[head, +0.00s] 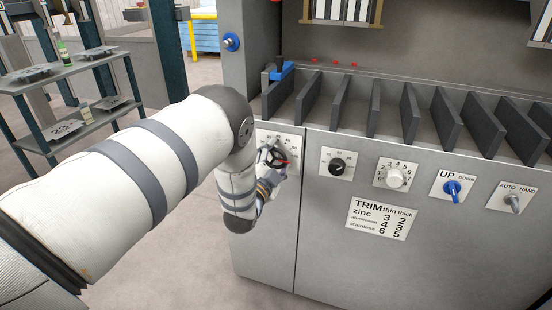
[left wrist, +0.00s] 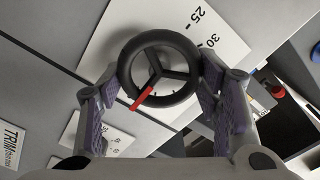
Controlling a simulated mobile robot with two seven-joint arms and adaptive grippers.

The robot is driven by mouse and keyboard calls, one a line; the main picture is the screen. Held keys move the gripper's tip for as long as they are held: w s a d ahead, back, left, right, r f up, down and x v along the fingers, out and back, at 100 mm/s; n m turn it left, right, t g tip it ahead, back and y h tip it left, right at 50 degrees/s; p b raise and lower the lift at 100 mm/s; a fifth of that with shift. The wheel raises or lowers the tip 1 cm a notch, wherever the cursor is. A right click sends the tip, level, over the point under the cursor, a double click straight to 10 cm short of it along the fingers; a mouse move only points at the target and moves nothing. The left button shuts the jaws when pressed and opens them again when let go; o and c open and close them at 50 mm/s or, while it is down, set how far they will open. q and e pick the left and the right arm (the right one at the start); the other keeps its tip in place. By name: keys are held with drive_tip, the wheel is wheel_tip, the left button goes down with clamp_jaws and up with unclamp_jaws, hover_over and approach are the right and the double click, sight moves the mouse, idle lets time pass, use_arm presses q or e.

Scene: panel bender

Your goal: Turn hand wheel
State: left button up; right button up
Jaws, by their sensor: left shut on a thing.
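The hand wheel (head: 278,154) is a small black wheel on a white dial plate (head: 289,139) on the front of the grey machine. In the left wrist view the wheel (left wrist: 190,62) shows a round rim, three spokes and a red pointer aimed to the lower left. My left gripper (head: 270,176) is at the wheel, with its fingers on opposite sides of the rim. In the left wrist view my left gripper (left wrist: 158,76) is shut on the wheel. The forearm hides part of the machine's left edge. My right gripper is out of view.
Right of the wheel are a black knob (head: 337,165), a white knob (head: 395,179), a blue UP/DOWN switch (head: 452,190) and an AUTO/HAND switch (head: 513,202). Dark upright dividers (head: 375,105) stand above the panel. A shelf rack (head: 75,120) stands at left. The floor in front is clear.

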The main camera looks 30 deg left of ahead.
use_arm(q)
drive_tip(key=o, duration=1.2)
drive_tip(key=v, duration=1.2)
